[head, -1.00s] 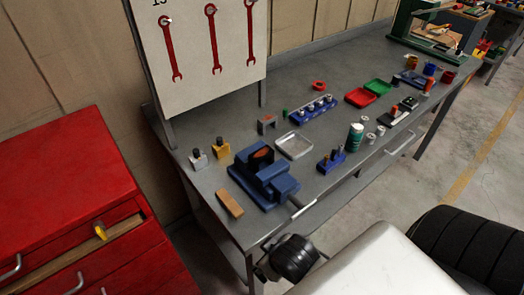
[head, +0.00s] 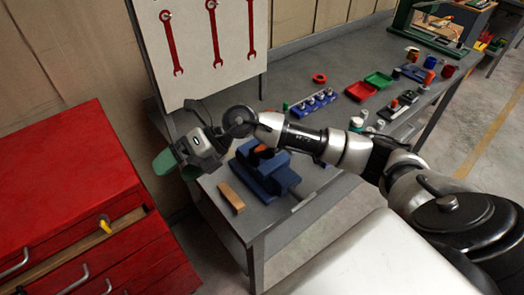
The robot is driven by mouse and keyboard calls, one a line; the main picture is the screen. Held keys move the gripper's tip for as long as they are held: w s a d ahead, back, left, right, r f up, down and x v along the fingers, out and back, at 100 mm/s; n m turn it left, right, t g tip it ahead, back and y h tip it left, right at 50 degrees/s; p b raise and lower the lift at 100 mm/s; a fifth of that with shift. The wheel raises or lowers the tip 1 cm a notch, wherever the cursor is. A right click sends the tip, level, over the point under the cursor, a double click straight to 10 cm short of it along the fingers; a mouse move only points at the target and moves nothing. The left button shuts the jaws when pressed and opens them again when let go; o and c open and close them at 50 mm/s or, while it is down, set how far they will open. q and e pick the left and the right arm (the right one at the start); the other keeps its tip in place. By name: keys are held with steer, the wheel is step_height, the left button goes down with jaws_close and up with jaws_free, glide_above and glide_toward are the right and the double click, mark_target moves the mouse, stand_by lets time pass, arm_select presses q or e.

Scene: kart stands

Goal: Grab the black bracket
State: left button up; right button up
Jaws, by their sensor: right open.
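I cannot make out the black bracket for certain now. A small dark bracket-like piece stood behind the blue vise in the earlier frame, and my right arm now covers that spot. My right gripper (head: 178,168) is open and empty, with greenish fingers. It is in the air at the left end of the workbench (head: 300,72), left of the vise. My left gripper is not in view.
The blue vise (head: 268,180) and a wooden block (head: 231,197) sit near the bench's front left. A red tray (head: 361,91), a green tray (head: 379,80) and a blue socket holder (head: 314,105) stand farther right. A red drawer cabinet (head: 60,180) is at left.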

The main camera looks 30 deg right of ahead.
steer(key=w+d+f+h, duration=0.25)
steer(key=d+h, duration=0.45)
steer(key=d, duration=0.5)
steer(key=m+g+h+p, duration=0.1)
steer(key=g+h+p, duration=0.1)
steer(key=h, duration=0.4)
glide_above(263, 147)
step_height(263, 147, down, 3)
steer(key=shift+r, duration=0.1)
steer(key=f, duration=0.1)
steer(key=f+p, duration=0.1)
steer(key=f, duration=0.1)
steer(key=f+p, duration=0.1)
steer(key=shift+w+f, duration=0.35)
steer(key=shift+w, duration=0.05)
steer(key=shift+f, duration=0.5)
steer(key=c, duration=1.2)
